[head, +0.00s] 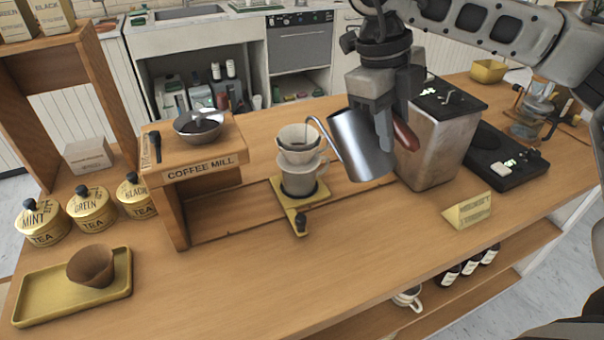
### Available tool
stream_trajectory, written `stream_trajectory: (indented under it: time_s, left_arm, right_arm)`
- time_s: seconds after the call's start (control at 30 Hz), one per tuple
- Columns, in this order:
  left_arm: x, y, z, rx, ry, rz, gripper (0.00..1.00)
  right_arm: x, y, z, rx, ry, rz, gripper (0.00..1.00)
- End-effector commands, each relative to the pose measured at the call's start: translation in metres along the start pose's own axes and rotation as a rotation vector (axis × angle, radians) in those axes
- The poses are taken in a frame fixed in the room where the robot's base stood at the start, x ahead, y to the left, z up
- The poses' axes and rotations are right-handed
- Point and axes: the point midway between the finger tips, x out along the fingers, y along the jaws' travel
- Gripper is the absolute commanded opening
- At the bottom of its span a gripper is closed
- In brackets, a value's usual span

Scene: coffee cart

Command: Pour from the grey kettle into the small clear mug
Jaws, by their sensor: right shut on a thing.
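The grey metal kettle (359,146) hangs above the counter at the middle, tilted. Its thin curved spout points left, and its tip appears just above or beside the white dripper (298,137). The dripper sits on top of a small pale mug (299,179), which stands on a yellow base. The mug looks greyish and its inside is hidden by the dripper. My right gripper (384,128) comes from the upper right and is shut on the kettle by its reddish-brown handle. I cannot see any liquid stream. My left gripper is not in view.
The wooden coffee mill stand (200,170) is left of the mug. A metal container (430,145) stands close right of the kettle, with a black scale (505,160) beyond. A yellow sign (467,211) and a yellow tray (35,298) are nearer. The front middle of the counter is clear.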

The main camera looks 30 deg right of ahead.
Motion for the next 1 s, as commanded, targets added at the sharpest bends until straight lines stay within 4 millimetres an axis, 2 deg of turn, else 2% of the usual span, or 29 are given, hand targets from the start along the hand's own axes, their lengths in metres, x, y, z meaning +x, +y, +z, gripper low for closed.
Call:
stream_trajectory:
  time_s: [0.6, 1.0]
  left_arm:
    - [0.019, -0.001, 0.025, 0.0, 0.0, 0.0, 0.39]
    - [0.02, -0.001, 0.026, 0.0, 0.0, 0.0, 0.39]
  right_arm:
    - [0.018, 0.002, -0.001, 0.014, -0.093, 0.013, 0.0]
    - [0.018, 0.002, -0.002, 0.016, -0.106, 0.015, 0.0]
